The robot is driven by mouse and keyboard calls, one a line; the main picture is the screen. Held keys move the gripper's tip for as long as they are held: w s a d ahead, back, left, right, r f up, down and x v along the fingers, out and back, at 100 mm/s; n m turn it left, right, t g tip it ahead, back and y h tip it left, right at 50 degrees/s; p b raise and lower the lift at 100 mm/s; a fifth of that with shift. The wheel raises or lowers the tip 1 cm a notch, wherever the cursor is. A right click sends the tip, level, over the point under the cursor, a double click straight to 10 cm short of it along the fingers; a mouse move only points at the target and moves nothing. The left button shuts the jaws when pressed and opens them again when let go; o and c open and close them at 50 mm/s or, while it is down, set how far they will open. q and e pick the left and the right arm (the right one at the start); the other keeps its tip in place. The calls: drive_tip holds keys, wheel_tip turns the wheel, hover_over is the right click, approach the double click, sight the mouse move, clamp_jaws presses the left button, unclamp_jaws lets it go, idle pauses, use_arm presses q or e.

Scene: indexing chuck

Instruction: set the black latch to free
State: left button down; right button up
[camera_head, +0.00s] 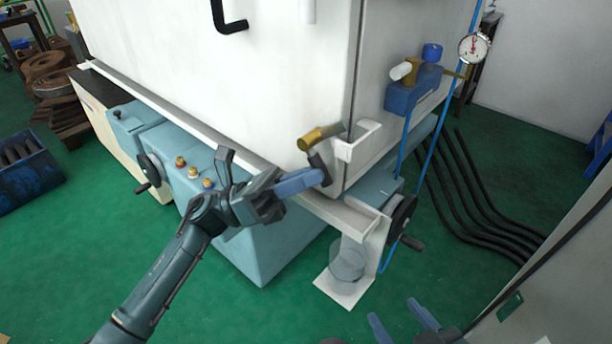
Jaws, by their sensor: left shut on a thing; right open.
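The black latch (319,163) is a small dark piece at the lower corner of the white cabinet, just below a brass-coloured cylinder (316,138). My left gripper (315,178) reaches in from the lower left, its blue fingers closed on the lower part of the latch. The fingers hide part of the latch, so its exact setting is hard to tell. My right gripper (400,320) shows only its blue fingertips at the bottom edge. They are apart and empty, well below the latch.
A white ledge (345,216) runs under the cabinet (270,80). A handwheel (400,220) and a blue block (412,95) with hoses are to the right. A dial gauge (474,47) stands at the upper right. Green floor (200,290) is open in front.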

use_arm(q)
drive_tip(key=c, duration=1.3)
unclamp_jaws()
drive_tip(key=shift+c, duration=0.2)
drive_tip(key=b+v, duration=0.1)
drive_tip(key=v, duration=1.2)
drive_tip(key=shift+b, duration=0.35)
use_arm(e)
drive_tip(key=shift+w+a+t, duration=0.1)
drive_tip(key=shift+w+t, duration=0.25)
drive_tip(key=shift+t, duration=0.25)
use_arm(q)
drive_tip(key=shift+a, duration=0.1)
drive_tip(key=shift+c, duration=0.2)
